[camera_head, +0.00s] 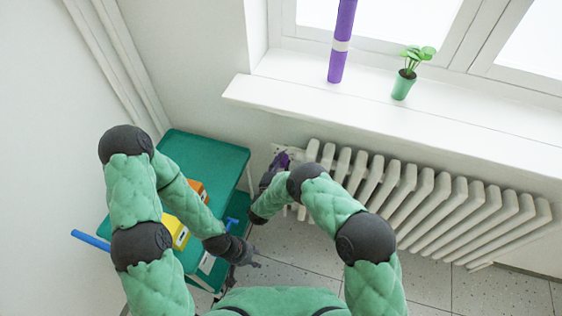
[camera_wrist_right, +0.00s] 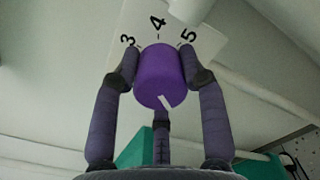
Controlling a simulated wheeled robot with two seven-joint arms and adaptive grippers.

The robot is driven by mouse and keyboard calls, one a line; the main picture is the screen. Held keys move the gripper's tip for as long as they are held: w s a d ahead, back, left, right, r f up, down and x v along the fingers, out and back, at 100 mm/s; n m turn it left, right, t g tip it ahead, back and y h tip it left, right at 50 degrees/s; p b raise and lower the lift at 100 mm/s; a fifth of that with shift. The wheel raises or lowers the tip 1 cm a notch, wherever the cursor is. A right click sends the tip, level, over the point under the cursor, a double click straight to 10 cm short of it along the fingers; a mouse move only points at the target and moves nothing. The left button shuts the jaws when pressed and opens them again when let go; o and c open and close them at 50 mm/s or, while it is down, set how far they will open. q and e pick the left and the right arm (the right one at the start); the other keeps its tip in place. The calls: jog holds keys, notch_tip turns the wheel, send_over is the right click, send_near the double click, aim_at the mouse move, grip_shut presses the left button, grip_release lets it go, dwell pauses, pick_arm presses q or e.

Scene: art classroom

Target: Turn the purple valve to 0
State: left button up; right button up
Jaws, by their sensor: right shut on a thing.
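The purple valve (camera_wrist_right: 160,72) is a round knob in front of a white plate (camera_wrist_right: 205,38) with the black digits 3, 4 and 5 showing along the top. A white mark on the knob's front face points down and slightly right in the wrist view. The other digits, including 0, are hidden or out of view. My right gripper (camera_wrist_right: 160,62) is shut on the knob, with fingers at its left, right and underneath. In the head view my right gripper (camera_head: 272,170) is at the left end of the radiator. My left gripper (camera_head: 246,254) is low and away from the valve; its opening is unclear.
A white radiator (camera_head: 430,205) runs under the windowsill (camera_head: 430,115), which holds a purple roll (camera_head: 342,45) and a potted plant (camera_head: 403,86). A green cart (camera_head: 210,150) with a yellow box (camera_head: 178,232) stands at the left, partly behind my left arm. Tiled floor is clear lower right.

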jog(key=shift+d, duration=0.15)
dwell(0.3)
jog(key=o, duration=1.1)
jog(key=shift+o, duration=0.2)
jog(key=shift+r, duration=0.1)
jog(key=shift+r, duration=4.9)
